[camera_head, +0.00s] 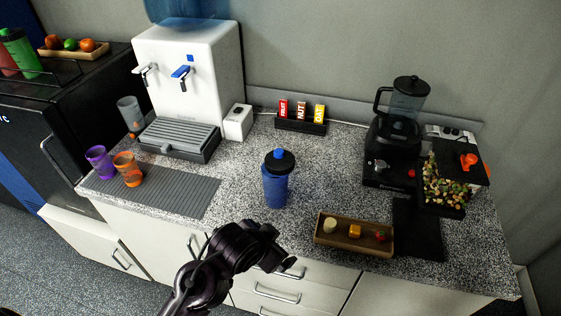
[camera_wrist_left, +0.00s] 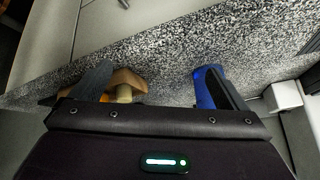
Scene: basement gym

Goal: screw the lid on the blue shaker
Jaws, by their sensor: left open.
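The blue shaker (camera_head: 275,188) stands upright on the speckled counter in the middle of the head view. A black lid (camera_head: 279,161) with a blue cap sits on top of it; I cannot tell whether it is screwed tight. The shaker's blue body (camera_wrist_left: 204,88) also shows in the left wrist view, partly hidden behind a dark finger. My left gripper (camera_head: 284,251) is open and empty in front of the counter's front edge, below and apart from the shaker. My right gripper is not in view.
A wooden tray (camera_head: 336,240) with small food pieces lies right of the shaker. A blender (camera_head: 398,120) and a nut container (camera_head: 443,208) stand farther right. A water dispenser (camera_head: 188,68), a grey mat (camera_head: 190,192) and cups are left. Counter around the shaker is clear.

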